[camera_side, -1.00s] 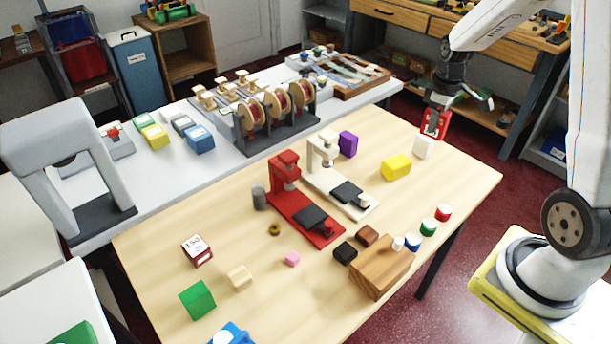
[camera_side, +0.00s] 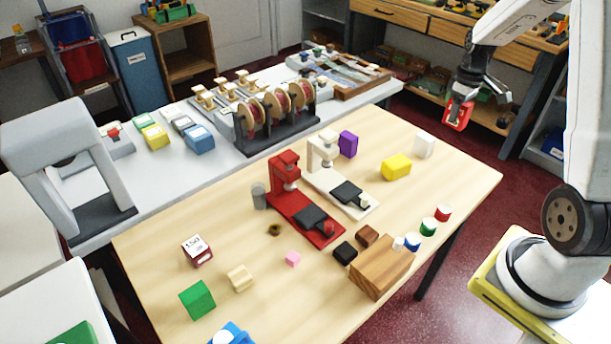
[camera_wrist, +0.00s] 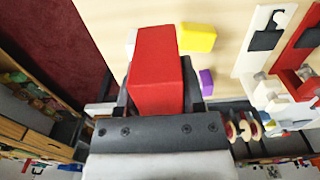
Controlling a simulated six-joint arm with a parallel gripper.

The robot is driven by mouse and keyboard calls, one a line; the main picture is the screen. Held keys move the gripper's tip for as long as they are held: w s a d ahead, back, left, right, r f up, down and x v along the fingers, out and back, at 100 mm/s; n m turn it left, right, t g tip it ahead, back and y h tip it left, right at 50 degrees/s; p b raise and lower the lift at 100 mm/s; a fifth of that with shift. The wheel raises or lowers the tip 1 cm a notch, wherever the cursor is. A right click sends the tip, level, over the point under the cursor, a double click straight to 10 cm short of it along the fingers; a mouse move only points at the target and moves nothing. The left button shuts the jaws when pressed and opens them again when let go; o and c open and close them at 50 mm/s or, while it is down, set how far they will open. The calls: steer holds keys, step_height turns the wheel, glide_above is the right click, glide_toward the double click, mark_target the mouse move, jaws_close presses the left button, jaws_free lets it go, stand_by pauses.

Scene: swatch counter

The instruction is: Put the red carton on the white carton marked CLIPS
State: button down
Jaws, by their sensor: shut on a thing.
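My gripper (camera_side: 462,104) is shut on the red carton (camera_side: 459,117), held tilted in the air to the right of the white carton and higher in the side view. The red carton (camera_wrist: 157,70) fills the middle of the wrist view between my fingers. The white carton (camera_side: 425,146) stands upright near the far right edge of the wooden table, with nothing on it. No lettering can be read on it. In the wrist view only a sliver of the white carton (camera_wrist: 131,42) shows behind the red carton.
A yellow block (camera_side: 396,168) and a purple block (camera_side: 348,144) stand near the white carton. A white stand (camera_side: 325,160) and a red stand (camera_side: 288,180) occupy the table's middle. A wooden block (camera_side: 382,267) and several small coloured cylinders lie nearer the front edge.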

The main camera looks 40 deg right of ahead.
steer(key=w+d+f, duration=0.4)
steer(key=w+f, duration=0.1)
steer(key=w+d+f, duration=0.2)
steer(key=w, duration=0.1)
steer(key=shift+w+f, duration=0.25)
steer(key=shift+w+d+f, duration=0.3)
steer(key=shift+w+f, duration=0.05)
steer(key=shift+f, duration=0.1)
steer(key=shift+w+d+f, duration=0.1)
steer(key=shift+w+f, duration=0.05)
steer(key=shift+f, duration=1.65)
steer(key=shift+f, duration=0.15)
steer(key=shift+c, duration=1)
jaws_free()
